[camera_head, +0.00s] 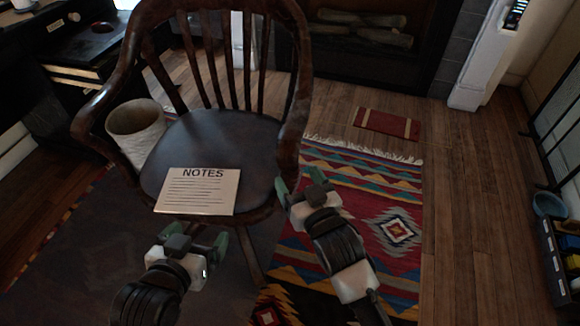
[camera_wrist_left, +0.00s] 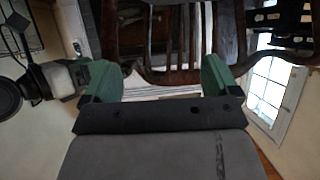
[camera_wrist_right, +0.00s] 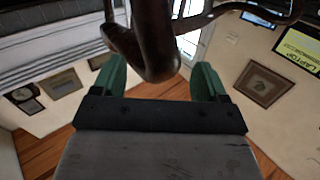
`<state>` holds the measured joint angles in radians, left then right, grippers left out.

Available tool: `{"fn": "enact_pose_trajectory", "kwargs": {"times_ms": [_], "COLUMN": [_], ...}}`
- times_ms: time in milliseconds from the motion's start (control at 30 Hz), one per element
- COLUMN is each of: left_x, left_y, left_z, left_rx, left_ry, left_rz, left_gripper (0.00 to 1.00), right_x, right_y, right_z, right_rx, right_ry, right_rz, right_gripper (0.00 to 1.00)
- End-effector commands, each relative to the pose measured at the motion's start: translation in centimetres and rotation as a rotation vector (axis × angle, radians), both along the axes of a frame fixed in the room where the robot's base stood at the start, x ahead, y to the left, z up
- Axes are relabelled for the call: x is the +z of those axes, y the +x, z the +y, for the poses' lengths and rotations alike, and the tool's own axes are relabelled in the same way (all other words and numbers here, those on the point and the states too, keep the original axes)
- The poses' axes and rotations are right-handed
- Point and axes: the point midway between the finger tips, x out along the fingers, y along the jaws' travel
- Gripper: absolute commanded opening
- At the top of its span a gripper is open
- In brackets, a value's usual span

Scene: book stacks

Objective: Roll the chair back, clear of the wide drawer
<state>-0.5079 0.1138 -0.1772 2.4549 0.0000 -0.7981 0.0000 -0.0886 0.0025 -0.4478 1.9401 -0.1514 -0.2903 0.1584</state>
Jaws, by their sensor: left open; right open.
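A dark wooden armchair (camera_head: 212,128) with a slatted back stands in the middle of the head view, with a white NOTES sheet (camera_head: 197,192) on its seat. My left gripper (camera_head: 196,239) is open below the sheet, in front of the seat. The chair (camera_wrist_left: 165,72) shows beyond its fingers in the left wrist view. My right gripper (camera_head: 300,187) is open at the front end of the chair's right armrest. In the right wrist view the rounded armrest end (camera_wrist_right: 150,45) lies between the open fingers; contact cannot be told. I cannot clearly pick out the wide drawer.
A dark desk (camera_head: 85,55) stands at the upper left. A pale woven basket (camera_head: 136,130) sits beside the chair's left armrest. A patterned rug (camera_head: 375,215) lies right of the chair, with a small red mat (camera_head: 387,123) beyond. Bare wood floor (camera_head: 470,200) is clear at the right.

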Motion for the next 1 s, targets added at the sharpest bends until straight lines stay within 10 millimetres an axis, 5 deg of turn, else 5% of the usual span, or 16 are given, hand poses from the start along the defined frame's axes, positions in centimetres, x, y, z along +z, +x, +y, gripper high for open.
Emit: {"fn": "enact_pose_trajectory", "kwargs": {"times_ms": [400, 867, 1000], "left_x": [4.0, 4.8, 4.8], "left_y": [1.9, 2.1, 2.1], "left_z": [-1.3, -1.4, -1.4], "left_rx": [-0.022, -0.024, -0.024], "left_ry": [-0.083, -0.095, -0.095], "left_rz": [-0.338, -0.388, -0.388], "left_gripper": [0.9, 0.9, 0.9], "right_x": [-0.1, 0.0, 0.0], "right_y": [5.1, 5.7, 5.7], "right_z": [2.2, 2.5, 2.5], "right_rx": [0.0, 0.0, 0.0], "right_ry": [-0.001, 0.0, 0.0], "right_rz": [-0.001, -0.001, 0.0], "right_gripper": [0.74, 0.74, 0.52]}}
